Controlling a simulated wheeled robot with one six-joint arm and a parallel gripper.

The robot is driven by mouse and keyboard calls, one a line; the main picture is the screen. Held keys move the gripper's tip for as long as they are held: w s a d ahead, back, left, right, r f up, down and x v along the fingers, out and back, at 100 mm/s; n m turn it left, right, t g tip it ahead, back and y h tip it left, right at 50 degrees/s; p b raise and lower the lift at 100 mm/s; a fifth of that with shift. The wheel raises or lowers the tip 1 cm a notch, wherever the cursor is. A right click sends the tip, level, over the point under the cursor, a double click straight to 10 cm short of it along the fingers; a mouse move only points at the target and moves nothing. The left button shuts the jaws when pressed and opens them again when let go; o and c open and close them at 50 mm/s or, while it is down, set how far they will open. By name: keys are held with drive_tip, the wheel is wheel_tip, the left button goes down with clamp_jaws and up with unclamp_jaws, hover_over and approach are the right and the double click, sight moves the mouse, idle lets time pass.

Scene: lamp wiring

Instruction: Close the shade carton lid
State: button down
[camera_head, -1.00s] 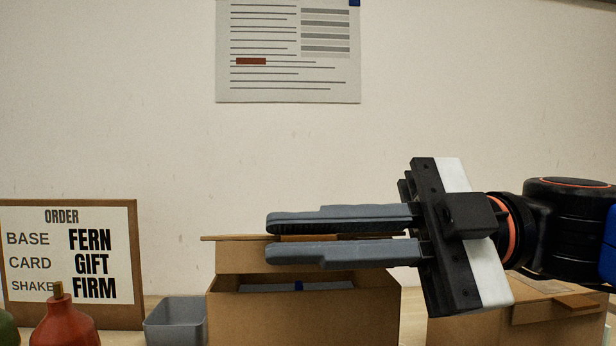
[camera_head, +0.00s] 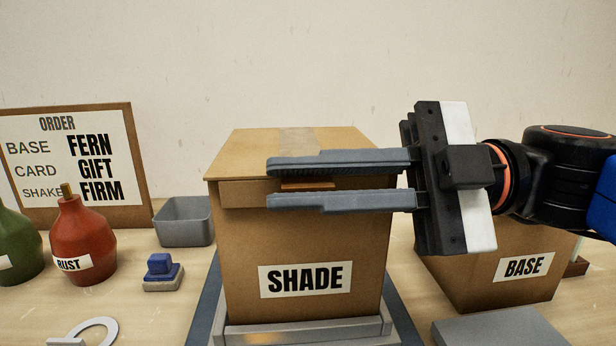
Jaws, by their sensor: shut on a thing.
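The shade carton (camera_head: 300,240) stands upright in the middle of the head view, with a SHADE label on its front. Its lid (camera_head: 245,155) lies flat across the top, with a tape strip running back along it. My gripper (camera_head: 268,182) reaches in from the right in front of the lid's front edge. Its two long fingers are shut on a small brown lid tab (camera_head: 308,184), which shows between them. The fingers hide part of the lid's front edge.
The base carton (camera_head: 490,270) stands to the right, under my arm. A grey bin (camera_head: 185,222), a blue-topped block (camera_head: 162,270), a red bottle (camera_head: 82,240) and a green bottle (camera_head: 18,245) are to the left. An order board (camera_head: 75,165) leans behind them. A grey tray (camera_head: 300,330) holds the shade carton.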

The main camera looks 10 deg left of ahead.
drive_tip(key=c, duration=2)
unclamp_jaws()
drive_tip(key=shift+f, duration=0.25)
drive_tip(key=shift+r, duration=0.15)
wheel_tip(320, 180, up, 10)
drive_tip(key=shift+f, duration=0.1)
